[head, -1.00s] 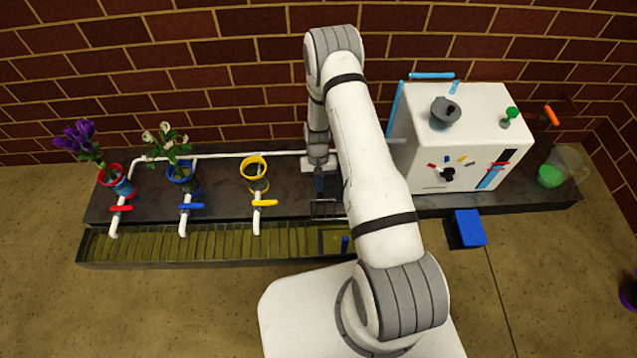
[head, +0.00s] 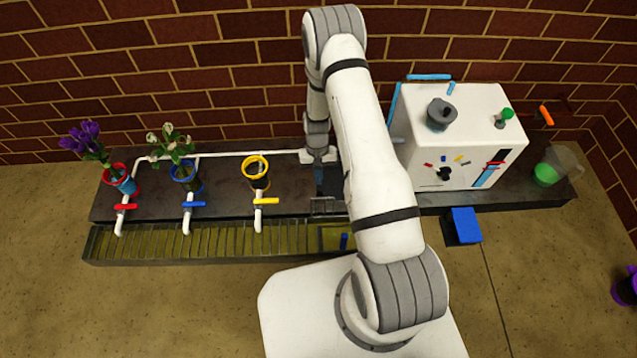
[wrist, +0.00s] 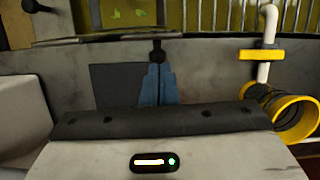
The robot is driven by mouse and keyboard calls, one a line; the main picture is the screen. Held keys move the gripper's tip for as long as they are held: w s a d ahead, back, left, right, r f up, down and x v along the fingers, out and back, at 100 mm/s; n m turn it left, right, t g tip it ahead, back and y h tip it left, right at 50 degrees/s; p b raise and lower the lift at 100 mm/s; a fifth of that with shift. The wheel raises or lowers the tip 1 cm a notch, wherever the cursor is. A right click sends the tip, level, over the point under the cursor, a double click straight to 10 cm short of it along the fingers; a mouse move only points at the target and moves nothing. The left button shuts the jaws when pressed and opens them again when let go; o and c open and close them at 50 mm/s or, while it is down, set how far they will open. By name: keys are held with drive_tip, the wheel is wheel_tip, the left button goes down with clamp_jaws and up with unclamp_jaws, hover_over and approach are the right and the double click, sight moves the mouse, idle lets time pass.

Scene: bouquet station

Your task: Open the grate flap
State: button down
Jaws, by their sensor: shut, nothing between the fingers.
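The drain trough (head: 190,247) runs along the counter's front, covered by grate slats. At its right end a square section (head: 328,238) shows uncovered, with an olive floor; in the wrist view its floor (wrist: 128,14) has lime patches. A barred frame (head: 323,206) stands up at the counter edge behind it and seems to be the grate flap, raised. It shows as thin bars (wrist: 90,41) in the wrist view. My gripper (wrist: 157,52) is shut and empty, pointing at the bars; contact cannot be told. My arm hides part of the area.
A yellow tap (head: 259,212) and yellow-rimmed cup (head: 256,172) stand left of my gripper. Blue and red taps and flower vases are farther left. A white machine (head: 468,140) is on the right.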

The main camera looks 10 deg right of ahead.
drive_tip(key=shift+v, duration=1.3)
drive_tip(key=shift+r, duration=0.1)
